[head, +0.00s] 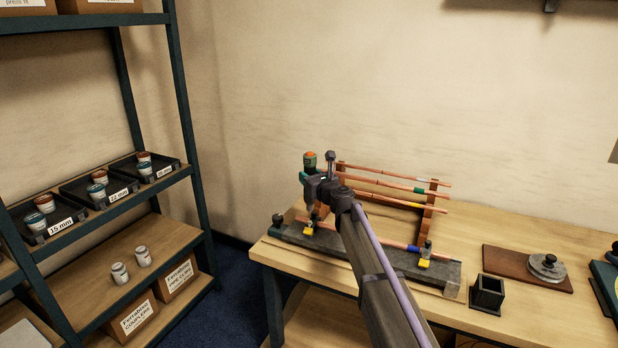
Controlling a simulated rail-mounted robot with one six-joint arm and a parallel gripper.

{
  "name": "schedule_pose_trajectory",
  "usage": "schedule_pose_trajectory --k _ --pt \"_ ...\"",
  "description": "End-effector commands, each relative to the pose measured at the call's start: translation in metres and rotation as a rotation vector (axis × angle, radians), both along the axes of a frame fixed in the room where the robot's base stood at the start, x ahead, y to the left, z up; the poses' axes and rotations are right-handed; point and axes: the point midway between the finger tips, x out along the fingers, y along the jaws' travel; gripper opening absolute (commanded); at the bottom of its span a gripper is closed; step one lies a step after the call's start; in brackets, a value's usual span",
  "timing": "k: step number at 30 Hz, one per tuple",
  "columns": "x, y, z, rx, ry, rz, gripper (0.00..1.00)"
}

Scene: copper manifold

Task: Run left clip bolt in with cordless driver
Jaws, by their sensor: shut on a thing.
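The cordless driver (310,161), green with an orange top, stands upright at the left end of the manifold jig. My gripper (309,184) is shut on the driver. The left clip (308,231), with a yellow part, sits on the dark base rail (384,262) below the driver. The driver's lower end and the left clip bolt are too small and partly hidden to tell whether they touch. The right clip (424,256), also with yellow, holds the front copper pipe (397,244) near the rail's right side. My arm covers the middle of the rail.
Copper pipes (400,184) rest on a wooden rack behind. To the right on the bench (530,325) are a black open box (487,292) and a brown board (510,267) with a round metal piece. A shelf unit (185,110) with trays and boxes stands left.

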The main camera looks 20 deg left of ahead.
Motion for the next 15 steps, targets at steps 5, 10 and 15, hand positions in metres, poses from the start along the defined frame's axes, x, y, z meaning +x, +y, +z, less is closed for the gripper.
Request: schedule_pose_trajectory --k 5,10,15 --pt "0.0 0.0 -0.026 0.0 0.0 0.0 0.1" --pt "0.0 0.0 -0.042 0.0 0.0 0.0 0.1" --pt "0.0 0.0 -0.044 0.0 0.0 0.0 0.1"
